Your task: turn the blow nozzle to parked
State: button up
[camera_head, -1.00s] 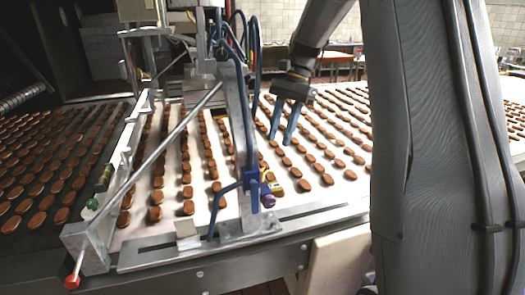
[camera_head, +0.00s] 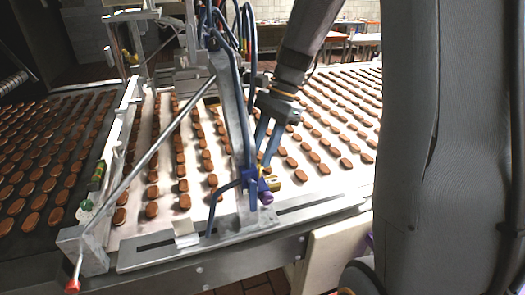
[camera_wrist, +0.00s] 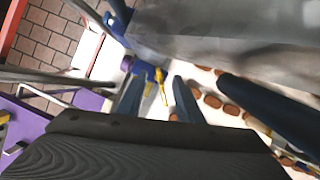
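A small blue fitting (camera_head: 250,178) that looks like the blow nozzle sits low on the upright metal bracket at the conveyor's near edge. It has a purple end (camera_head: 266,197) and a brass-yellow piece (camera_head: 273,177) on its right. In the wrist view the blue fitting (camera_wrist: 147,71) shows beyond my fingertips, with a yellow lever (camera_wrist: 163,88) and the purple end (camera_wrist: 126,63). My gripper (camera_head: 262,158) points down just above and right of the fitting, its two blue fingers apart with nothing seen between them. In the wrist view my gripper (camera_wrist: 156,86) straddles the yellow lever's line of sight; contact cannot be told.
Rows of brown biscuits (camera_head: 182,186) lie on the white belt (camera_head: 225,150) around the bracket. A slanted metal rod (camera_head: 150,155) with a red tip (camera_head: 72,286) crosses at left. Blue hoses (camera_head: 251,45) rise beside my arm.

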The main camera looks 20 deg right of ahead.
jog(key=shift+s+a+f, duration=0.1)
jog(key=shift+a+f, duration=0.1)
jog(key=shift+f, duration=0.4)
grip_shut()
dwell(0.9)
grip_release()
jog(key=b+v, duration=0.2)
jog(key=v, duration=0.5)
jog(key=shift+r, duration=0.4)
jog(key=shift+d, duration=0.15)
